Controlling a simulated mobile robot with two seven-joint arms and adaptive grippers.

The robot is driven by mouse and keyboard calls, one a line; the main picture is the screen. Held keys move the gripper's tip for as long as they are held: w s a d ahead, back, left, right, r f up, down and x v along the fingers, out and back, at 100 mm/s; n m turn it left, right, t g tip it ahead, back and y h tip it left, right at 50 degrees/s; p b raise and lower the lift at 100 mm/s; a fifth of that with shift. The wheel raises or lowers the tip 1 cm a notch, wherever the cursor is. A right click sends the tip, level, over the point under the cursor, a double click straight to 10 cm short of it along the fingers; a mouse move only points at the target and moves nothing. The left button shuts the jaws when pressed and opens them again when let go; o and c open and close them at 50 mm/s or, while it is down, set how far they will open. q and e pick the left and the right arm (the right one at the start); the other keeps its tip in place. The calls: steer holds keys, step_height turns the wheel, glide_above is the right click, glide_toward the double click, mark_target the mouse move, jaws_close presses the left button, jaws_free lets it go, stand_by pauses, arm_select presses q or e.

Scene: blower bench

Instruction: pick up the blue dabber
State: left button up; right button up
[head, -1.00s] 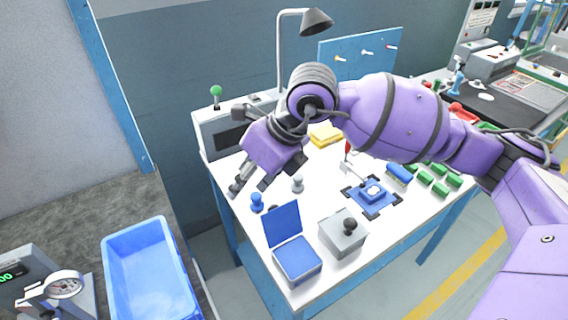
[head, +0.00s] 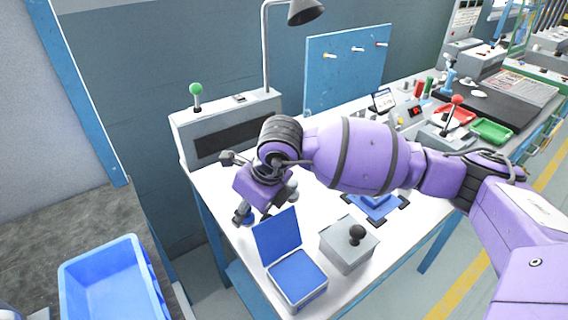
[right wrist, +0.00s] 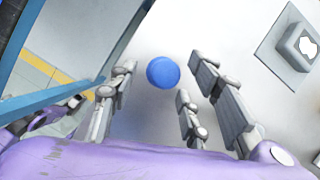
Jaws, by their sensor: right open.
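The blue dabber (head: 243,216) stands on the white bench top near its left edge, partly hidden by my right gripper in the head view. In the right wrist view, its round blue top (right wrist: 163,72) lies between the open fingers, toward the tips, with white bench showing around it. My right gripper (head: 250,216) is open and reaches down over the dabber. It holds nothing, and I see no clear contact. My left gripper is not in view.
An open blue ink pad case (head: 298,278) and a grey box with a black knob (head: 348,250) stand in front. A grey dabber (head: 293,188) is just right of the gripper. A grey console (head: 225,130) is behind. A blue bin (head: 112,285) stands at left.

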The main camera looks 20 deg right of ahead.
steer(key=shift+w+a+f, duration=0.2)
steer(key=shift+w+f, duration=0.05)
steer(key=shift+f, duration=0.35)
jaws_close()
step_height(320, 180, up, 10)
steer(key=shift+r, duration=0.1)
steer(key=c, duration=0.6)
jaws_free()
steer(key=c, duration=0.4)
